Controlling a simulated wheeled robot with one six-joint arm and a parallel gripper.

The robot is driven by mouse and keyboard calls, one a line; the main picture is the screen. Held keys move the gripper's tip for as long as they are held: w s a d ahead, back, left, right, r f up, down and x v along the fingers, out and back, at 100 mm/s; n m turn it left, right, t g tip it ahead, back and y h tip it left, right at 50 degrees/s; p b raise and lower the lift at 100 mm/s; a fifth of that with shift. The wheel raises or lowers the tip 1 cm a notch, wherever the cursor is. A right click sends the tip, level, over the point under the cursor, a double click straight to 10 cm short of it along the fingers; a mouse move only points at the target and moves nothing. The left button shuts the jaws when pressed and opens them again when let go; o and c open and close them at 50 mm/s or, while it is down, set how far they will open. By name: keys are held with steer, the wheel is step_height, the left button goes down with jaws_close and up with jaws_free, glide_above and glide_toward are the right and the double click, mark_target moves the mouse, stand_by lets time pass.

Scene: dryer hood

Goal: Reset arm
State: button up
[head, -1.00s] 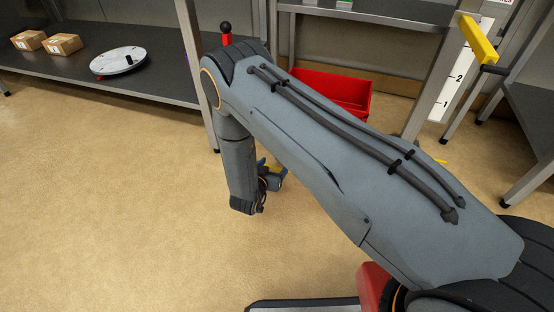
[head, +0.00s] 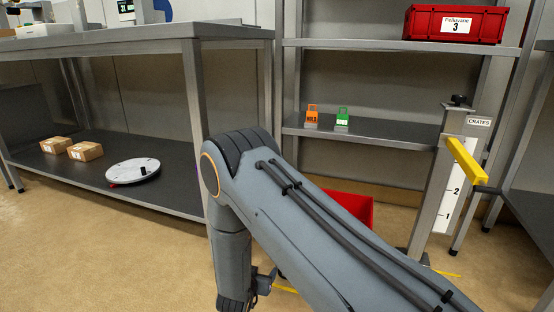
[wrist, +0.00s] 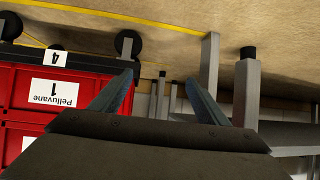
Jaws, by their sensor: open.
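My arm (head: 300,222) reaches from the lower right toward the middle of the head view and bends down at its elbow. Its wrist part (head: 262,283) shows at the bottom edge, and the fingers cannot be made out there. In the wrist view my gripper (wrist: 160,82) has its two fingers wide apart, with nothing between them. The wrist picture is upside down. Stacked red crates (wrist: 30,92), labelled "Pelluvane", stand beside the gripper at the left of that view.
A steel bench (head: 150,36) has cartons (head: 84,151) and a white disc (head: 133,170) on its lower shelf. A rack shelf (head: 375,132) holds orange and green tags. A post with a yellow handle (head: 467,160) stands right. A red bin (head: 352,207) is partly behind my arm. Floor at left is clear.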

steer(key=s+a+r+n+g+y+p, duration=0.1)
steer(key=s+a+r+g+y, duration=0.1)
steer(key=a+r, duration=0.5)
steer(key=s+a+r+n+g+y+p, duration=0.1)
steer(key=s+a+r+y, duration=0.2)
steer(key=r, duration=0.7)
steer(key=s+d+r+n+g+y+p, duration=0.1)
steer(key=s+r+n+g+p, duration=0.15)
steer(key=s+r, duration=0.85)
steer(key=s+d+r+n+g+p, duration=0.2)
steer(key=s+r+n+g, duration=0.1)
steer(key=s+r, duration=0.8)
steer(key=s+d+r+n+g+h+p, duration=0.1)
steer(key=s+d+r, duration=0.3)
steer(key=s+d, duration=0.3)
steer(key=s+d+r+n+g+h+p, duration=0.1)
steer(key=s+d+r+g+p, duration=0.1)
steer(key=s+d+r, duration=0.5)
steer(key=s+d+r+m+p, duration=0.1)
steer(key=d+r+m+p, duration=0.2)
steer(key=d+r+p, duration=0.6)
steer(key=s+d+r+m+h+p, duration=0.1)
steer(key=d+r+m+p, duration=0.2)
steer(key=d+r+p, duration=0.6)
step_height(320, 180, up, 8)
steer(key=p, duration=1.8)
steer(key=shift+d+f+m+p, duration=0.15)
steer(key=shift+f+m+p, duration=0.05)
steer(key=shift+m+p, duration=0.15)
